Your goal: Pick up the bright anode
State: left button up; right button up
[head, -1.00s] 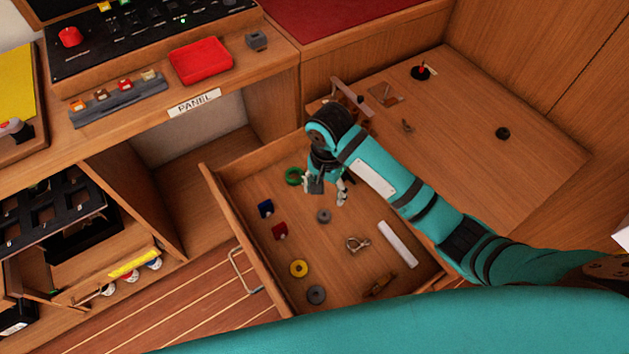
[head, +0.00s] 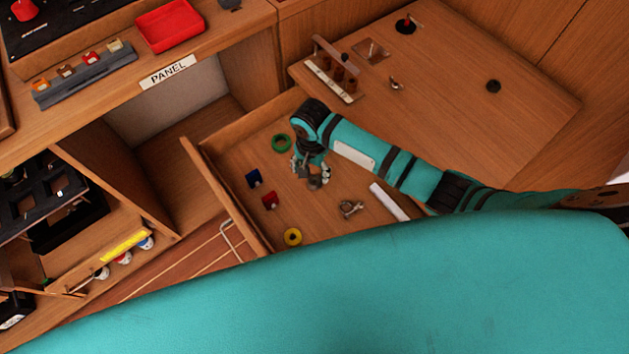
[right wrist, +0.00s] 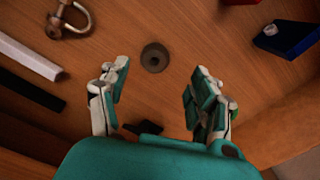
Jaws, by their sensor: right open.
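A small grey ring (right wrist: 155,57) with a central hole lies flat on the drawer floor in the right wrist view; it looks dull and dark there. I cannot tell for sure whether it is the bright anode. In the head view it shows partly at my right gripper's fingertips (head: 314,184). My right gripper (right wrist: 160,95) is open and empty above the drawer, with the ring beyond its fingertips, roughly centred between them. My left gripper is not in view.
The open drawer (head: 235,213) also holds a green ring (head: 281,143), blue (head: 254,178) and red (head: 270,200) pieces, a yellow ring (head: 292,236), a shackle (head: 350,208) and a white bar (head: 388,200). My teal body part covers the drawer's near end.

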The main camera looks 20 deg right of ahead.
aim_at(314, 179)
jog(key=f, duration=0.4)
jog(key=shift+s+d+f+b, duration=0.25)
jog(key=shift+d+f+b, duration=0.05)
jog(key=shift+d+b, duration=0.1)
jog(key=shift+a+f, duration=0.1)
jog(key=shift+f, duration=0.15)
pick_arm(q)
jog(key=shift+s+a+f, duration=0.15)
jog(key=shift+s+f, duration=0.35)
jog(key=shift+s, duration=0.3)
pick_arm(e)
jog(key=shift+c, duration=0.3)
